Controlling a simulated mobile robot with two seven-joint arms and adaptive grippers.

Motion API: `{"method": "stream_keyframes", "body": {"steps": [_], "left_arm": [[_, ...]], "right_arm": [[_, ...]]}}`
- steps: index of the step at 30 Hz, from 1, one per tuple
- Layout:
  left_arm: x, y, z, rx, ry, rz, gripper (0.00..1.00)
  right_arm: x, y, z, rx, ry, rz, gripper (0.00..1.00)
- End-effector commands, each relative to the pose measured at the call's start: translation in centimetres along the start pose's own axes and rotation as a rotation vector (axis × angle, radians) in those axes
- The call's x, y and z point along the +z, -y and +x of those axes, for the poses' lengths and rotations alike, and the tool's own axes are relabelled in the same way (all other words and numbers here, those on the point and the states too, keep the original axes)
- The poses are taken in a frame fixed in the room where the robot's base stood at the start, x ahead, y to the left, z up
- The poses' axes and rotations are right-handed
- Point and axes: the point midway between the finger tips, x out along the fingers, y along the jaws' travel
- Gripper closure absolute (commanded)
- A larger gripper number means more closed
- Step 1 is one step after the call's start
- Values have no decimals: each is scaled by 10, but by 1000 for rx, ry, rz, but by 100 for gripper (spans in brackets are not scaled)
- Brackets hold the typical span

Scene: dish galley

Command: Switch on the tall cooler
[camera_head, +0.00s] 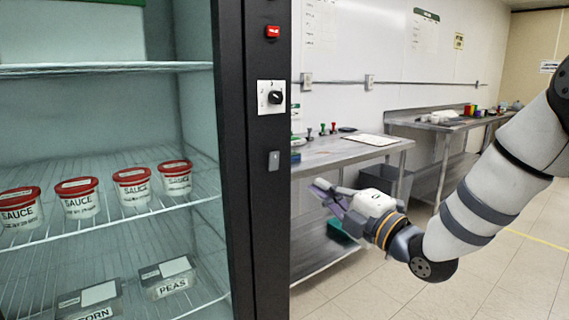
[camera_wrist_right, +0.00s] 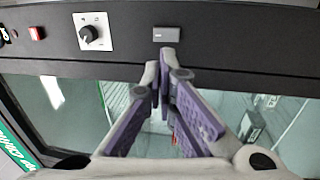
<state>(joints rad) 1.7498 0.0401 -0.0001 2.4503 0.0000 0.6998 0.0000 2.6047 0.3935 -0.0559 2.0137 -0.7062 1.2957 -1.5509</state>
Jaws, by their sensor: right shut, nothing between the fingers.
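The tall cooler (camera_head: 257,200) stands at the left with a dark frame and lit shelves. Its dark post carries a small red part (camera_head: 272,31), a black dial on a white plate (camera_head: 271,97) and a grey switch (camera_head: 273,161). In the right wrist view, the red part (camera_wrist_right: 37,33), the dial (camera_wrist_right: 90,35) and the grey switch (camera_wrist_right: 166,34) line up along the post. My right gripper (camera_head: 318,190) is shut and empty, to the right of the post. In the wrist view its fingertips (camera_wrist_right: 161,68) appear just below the grey switch; I cannot tell if they touch anything. My left gripper is out of view.
Several red-lidded sauce tubs (camera_head: 78,199) and boxes marked peas (camera_head: 168,277) and corn (camera_head: 92,300) sit on the cooler's shelves. A steel table (camera_head: 350,152) stands behind my right gripper, and another (camera_head: 440,121) is farther back. The tiled floor at the right is clear.

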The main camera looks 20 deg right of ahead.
Motion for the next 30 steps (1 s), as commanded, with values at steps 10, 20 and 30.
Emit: {"method": "stream_keyframes", "body": {"steps": [10,20,30], "left_arm": [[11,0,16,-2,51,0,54],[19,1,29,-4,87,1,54],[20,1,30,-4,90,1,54]], "right_arm": [[0,7,67,-7,-1,3,100],[0,5,126,-5,0,3,100],[0,1,137,-2,0,3,100]]}}
